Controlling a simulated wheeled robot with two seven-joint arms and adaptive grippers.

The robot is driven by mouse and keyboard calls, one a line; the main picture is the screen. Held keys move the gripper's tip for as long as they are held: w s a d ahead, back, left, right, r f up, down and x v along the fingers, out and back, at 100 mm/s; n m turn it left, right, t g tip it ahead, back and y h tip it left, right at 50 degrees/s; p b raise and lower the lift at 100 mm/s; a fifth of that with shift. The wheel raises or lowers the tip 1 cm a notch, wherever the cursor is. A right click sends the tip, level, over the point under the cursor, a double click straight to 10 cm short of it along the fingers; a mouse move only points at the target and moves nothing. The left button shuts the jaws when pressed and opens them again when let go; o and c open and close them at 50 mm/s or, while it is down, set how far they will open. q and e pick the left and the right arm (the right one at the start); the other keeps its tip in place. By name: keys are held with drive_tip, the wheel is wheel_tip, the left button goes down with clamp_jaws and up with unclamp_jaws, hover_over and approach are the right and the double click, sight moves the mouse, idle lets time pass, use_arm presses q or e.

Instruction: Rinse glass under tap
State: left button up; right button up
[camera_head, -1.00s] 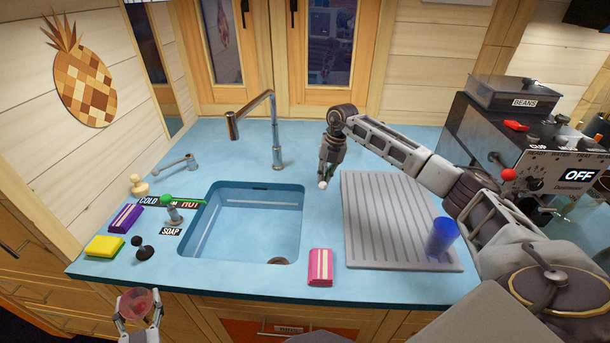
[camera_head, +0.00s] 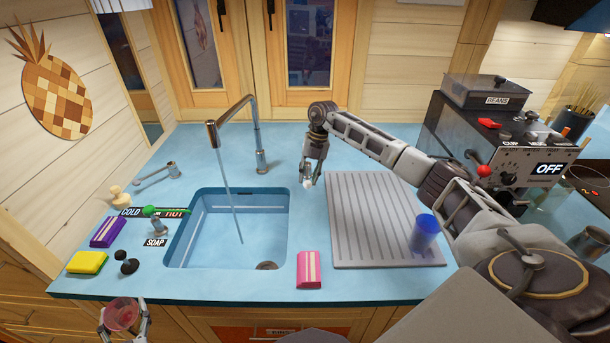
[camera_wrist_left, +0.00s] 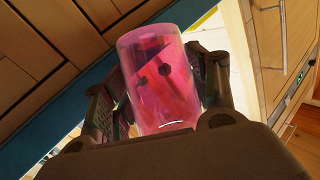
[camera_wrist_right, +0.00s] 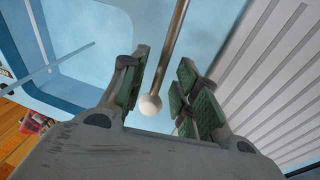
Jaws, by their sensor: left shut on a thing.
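The glass (camera_head: 121,314), see-through and pink-red, is low at the left, in front of the counter edge. My left gripper (camera_head: 124,319) is shut around its sides. In the left wrist view the glass (camera_wrist_left: 160,85) shows dark spots and the finger pads beside it. The tap (camera_head: 236,124) stands behind the sink (camera_head: 226,213), and a thin stream of water (camera_head: 228,195) falls from its spout into the basin. My right gripper (camera_head: 312,172) is at a white-knobbed lever (camera_wrist_right: 152,104) right of the sink. Its fingers are apart, with the lever's rod between them.
A ridged drainboard (camera_head: 372,215) with a blue glass (camera_head: 424,234) lies right of the sink. A pink-striped packet (camera_head: 309,270) lies at the sink's front right. A coffee machine (camera_head: 500,150) stands right.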

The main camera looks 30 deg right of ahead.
drive_tip(key=v, duration=1.2)
idle(0.3)
drive_tip(key=shift+f, duration=0.1)
idle(0.6)
